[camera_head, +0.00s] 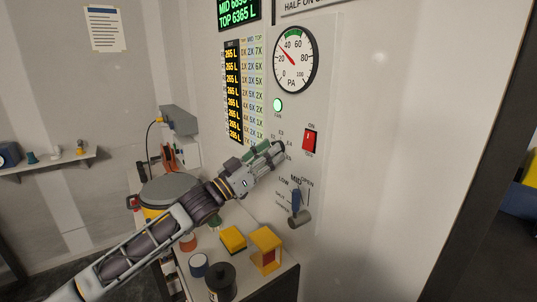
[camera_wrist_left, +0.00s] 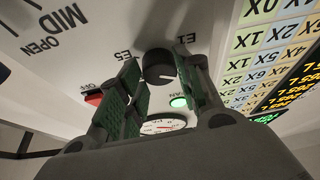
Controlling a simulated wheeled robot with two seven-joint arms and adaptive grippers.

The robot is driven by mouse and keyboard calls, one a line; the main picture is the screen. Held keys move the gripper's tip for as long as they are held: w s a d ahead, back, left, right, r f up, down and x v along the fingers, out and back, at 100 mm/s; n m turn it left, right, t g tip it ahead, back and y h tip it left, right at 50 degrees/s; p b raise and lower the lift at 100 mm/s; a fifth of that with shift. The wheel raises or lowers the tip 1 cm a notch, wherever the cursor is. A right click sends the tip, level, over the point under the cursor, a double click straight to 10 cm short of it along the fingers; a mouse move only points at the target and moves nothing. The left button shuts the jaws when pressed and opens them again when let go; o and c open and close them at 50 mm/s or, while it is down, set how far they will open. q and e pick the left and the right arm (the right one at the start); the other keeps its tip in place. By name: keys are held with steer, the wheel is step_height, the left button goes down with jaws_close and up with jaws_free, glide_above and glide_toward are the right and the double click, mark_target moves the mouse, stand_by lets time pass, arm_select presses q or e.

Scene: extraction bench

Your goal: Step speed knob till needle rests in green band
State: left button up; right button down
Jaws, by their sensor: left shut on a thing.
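The black speed knob (camera_wrist_left: 158,67) sits on the white wall panel, with printed step marks around it. My left gripper (camera_head: 272,152) reaches up to the panel and is shut on the knob, which stands between its green finger pads in the left wrist view. In the head view the fingers mostly hide the knob. The round PA gauge (camera_head: 295,59) is above. Its red needle points up and left, between 20 and 40, short of the green band (camera_head: 293,34) at the top of the dial. My right gripper is not in view.
A green fan lamp (camera_head: 278,104) is lit above the knob. A red rocker switch (camera_head: 310,141) is right of the gripper. A blue-handled lever (camera_head: 296,203) is below. The bench holds a yellow box (camera_head: 266,249), a yellow block (camera_head: 233,239) and a dark jar (camera_head: 220,283).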

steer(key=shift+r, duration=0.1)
arm_select(q)
steer(key=shift+w+a+r+m+g+h+p, duration=0.1)
steer(key=shift+m+g+h+p, duration=0.2)
steer(key=shift+m+g+p, duration=1.75)
steer(key=shift+w+a+m+g+h+p, duration=0.1)
steer(key=shift+m+g+h+p, duration=0.4)
steer(key=shift+m, duration=2.9)
steer(key=shift+w+a+r+m+g+h+p, duration=0.1)
steer(key=shift+m+g+p, duration=1.2)
steer(key=shift+m, duration=1.45)
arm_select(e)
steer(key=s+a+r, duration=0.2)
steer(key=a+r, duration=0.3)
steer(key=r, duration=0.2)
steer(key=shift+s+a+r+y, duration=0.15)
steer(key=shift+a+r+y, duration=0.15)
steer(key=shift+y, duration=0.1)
